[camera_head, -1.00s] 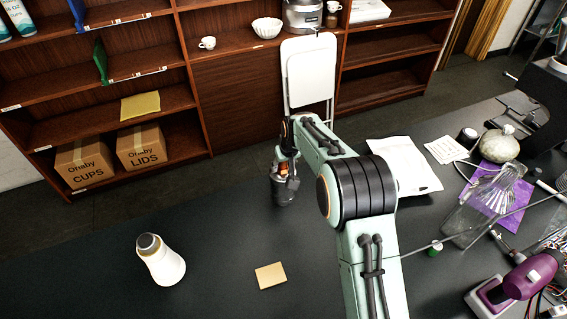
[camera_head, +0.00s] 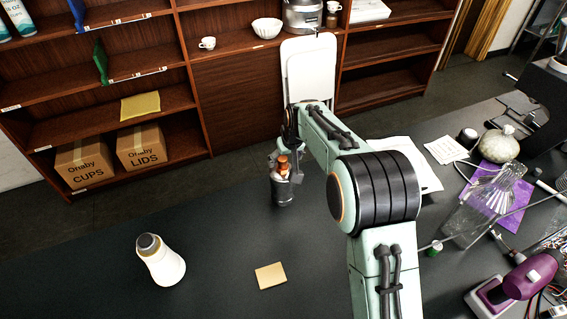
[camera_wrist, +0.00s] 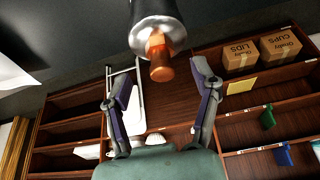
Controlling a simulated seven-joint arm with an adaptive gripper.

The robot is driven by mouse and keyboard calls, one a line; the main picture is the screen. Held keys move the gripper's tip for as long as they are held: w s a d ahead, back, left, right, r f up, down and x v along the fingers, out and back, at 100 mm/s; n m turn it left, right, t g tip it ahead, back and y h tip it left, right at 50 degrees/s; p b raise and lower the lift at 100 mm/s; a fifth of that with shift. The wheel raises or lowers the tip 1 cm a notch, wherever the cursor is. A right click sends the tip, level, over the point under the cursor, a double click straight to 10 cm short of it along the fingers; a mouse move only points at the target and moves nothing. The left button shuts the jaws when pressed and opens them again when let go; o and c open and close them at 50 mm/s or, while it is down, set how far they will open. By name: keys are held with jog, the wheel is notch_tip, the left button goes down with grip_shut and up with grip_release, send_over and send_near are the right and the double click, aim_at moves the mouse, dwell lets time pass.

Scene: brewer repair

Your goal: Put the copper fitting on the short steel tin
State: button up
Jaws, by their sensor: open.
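The copper fitting (camera_head: 283,164) stands on top of the short steel tin (camera_head: 283,190), on the dark counter near its far edge. In the wrist view, the picture is upside down: the tin (camera_wrist: 155,12) hangs at the top and the fitting (camera_wrist: 160,58) points down from its end face. My gripper (camera_wrist: 162,80) is open, with its two fingers spread to either side and nothing between the pads. The fitting is just beyond the fingertips, apart from both. In the head view my gripper is right behind the fitting and partly hidden.
A white bottle (camera_head: 161,261) with a grey cap and a tan pad (camera_head: 271,275) are on the counter to the left and front. Papers, a clear glass vessel (camera_head: 487,203), and a purple device (camera_head: 533,275) crowd the right. The counter between bottle and tin is clear.

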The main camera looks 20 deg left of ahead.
jog(key=v, duration=0.8)
jog(key=s+d+r+m+g+h, duration=0.1)
jog(key=s+d+r+m, duration=0.1)
jog(key=s+d, duration=0.6)
jog(key=s+d+r+m+g+h, duration=0.1)
jog(key=s+d+r+m, duration=0.3)
jog(key=d, duration=0.6)
jog(key=s+d+f, duration=0.2)
jog(key=s+d, duration=0.1)
jog(key=s, duration=0.6)
jog(key=s+d+f+m+g, duration=0.1)
jog(key=s+d+f, duration=0.2)
jog(key=s, duration=0.7)
jog(key=shift+d+g, duration=0.3)
jog(key=shift+d, duration=0.25)
